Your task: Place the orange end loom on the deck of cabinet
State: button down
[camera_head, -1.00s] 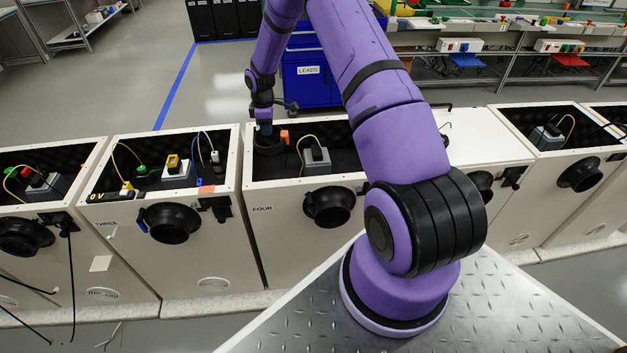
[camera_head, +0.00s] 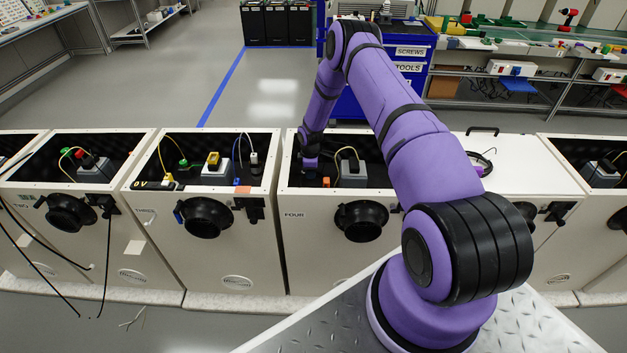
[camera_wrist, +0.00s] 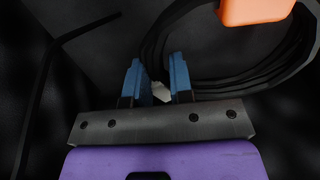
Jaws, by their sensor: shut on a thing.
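The orange end loom is a coil of black cable (camera_wrist: 215,82) with an orange end (camera_wrist: 256,10) at the upper right of the wrist view. My gripper (camera_wrist: 158,78) has two blue fingers close together at the left side of the coil, shut on its cable; the exact grip is dark. In the head view my gripper reaches down into the left part of the open cabinet FOUR (camera_head: 308,240). The orange end (camera_head: 326,181) shows just right of it, low inside. The coil there is too dark to tell, and whether it touches the deck is unclear.
In cabinet FOUR a grey block (camera_head: 353,172) with a pale cable stands right of my gripper. Cabinet THREE (camera_head: 165,235) is open on the left. A closed white top (camera_head: 520,165) with a dark cable ring (camera_head: 480,160) lies to the right.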

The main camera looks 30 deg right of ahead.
aim_at(311, 183)
jog(key=shift+f, duration=1.9)
jog(key=c, duration=1)
grip_release()
jog(key=shift+f, duration=0.1)
